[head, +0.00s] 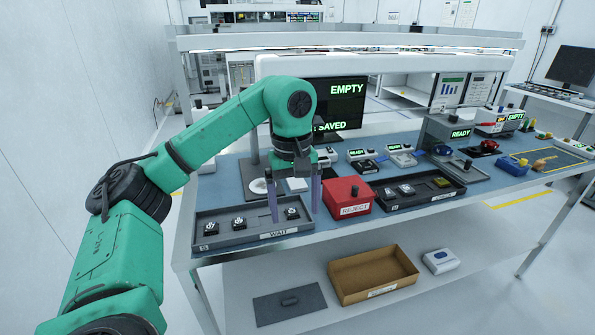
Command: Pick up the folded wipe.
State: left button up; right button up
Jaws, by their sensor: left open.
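A small white square that looks like the folded wipe (297,185) lies on the blue bench mat, beside a round white dish (259,186). It shows between the fingers of my left gripper (294,214), partly behind the gripper. My left gripper is open and points down, with its two fingers apart and nothing between them that I can see held. Its fingertips appear over the right part of the WAIT tray. I cannot tell their exact height. My right gripper is not in view.
The grey WAIT tray (252,236) holds several dark chips. A red REJECT box (347,195) stands close to the right of the gripper, then another dark tray (410,201). A monitor (345,104) stands behind. A cardboard bin (374,274) is on the lower shelf.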

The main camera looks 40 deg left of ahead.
aim_at(299, 185)
jog(key=i+j, duration=0.9)
jog(key=j, duration=0.1)
